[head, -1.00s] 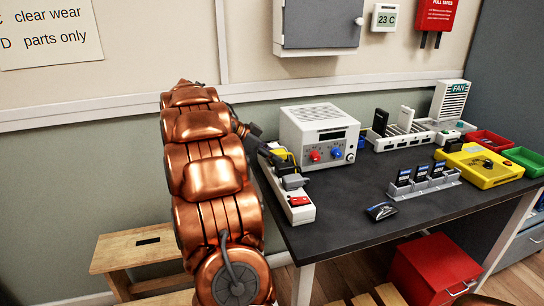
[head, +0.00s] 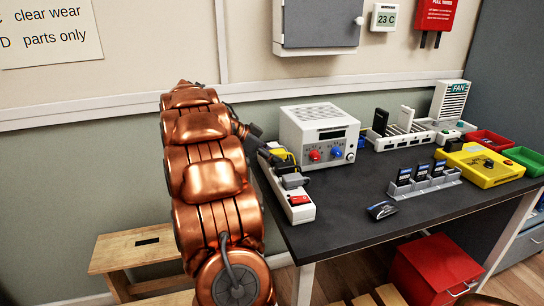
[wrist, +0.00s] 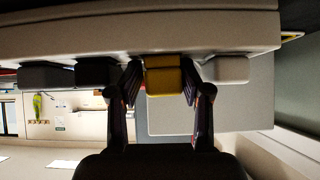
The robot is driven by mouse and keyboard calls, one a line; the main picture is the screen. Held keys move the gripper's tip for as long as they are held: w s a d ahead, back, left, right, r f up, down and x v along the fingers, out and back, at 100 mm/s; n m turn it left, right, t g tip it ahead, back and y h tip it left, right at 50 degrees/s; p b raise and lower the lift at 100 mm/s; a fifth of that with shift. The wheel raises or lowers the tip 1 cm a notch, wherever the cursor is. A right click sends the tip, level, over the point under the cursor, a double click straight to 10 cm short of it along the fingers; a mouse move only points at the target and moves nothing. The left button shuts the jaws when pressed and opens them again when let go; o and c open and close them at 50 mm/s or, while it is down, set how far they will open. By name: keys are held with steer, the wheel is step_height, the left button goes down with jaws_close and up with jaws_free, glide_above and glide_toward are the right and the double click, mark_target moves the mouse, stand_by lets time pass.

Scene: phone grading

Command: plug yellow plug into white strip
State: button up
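The white strip (head: 301,213) lies along the left edge of the dark desk, with a red switch at its near end. The yellow plug (head: 280,152) is at the strip's far part, partly hidden by my gripper (head: 284,161). In the wrist view the yellow plug (wrist: 163,82) sits between both fingertips of my gripper (wrist: 163,88), which press against its sides. Its upper end meets the face of the white strip (wrist: 120,35); I cannot tell how deep it sits.
A grey plug (head: 294,181) sits in the strip near the yellow one. A white power supply (head: 318,128) stands close behind. The desk's front middle (head: 340,235) is clear.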

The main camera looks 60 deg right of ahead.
steer(key=shift+o, duration=0.7)
steer(key=shift+w+a+f, duration=0.1)
steer(key=shift+f, duration=0.2)
steer(key=shift+r, duration=0.2)
step_height(320, 180, up, 3)
steer(key=p, duration=0.4)
steer(key=shift+r+p, duration=0.15)
steer(key=shift+p, duration=0.9)
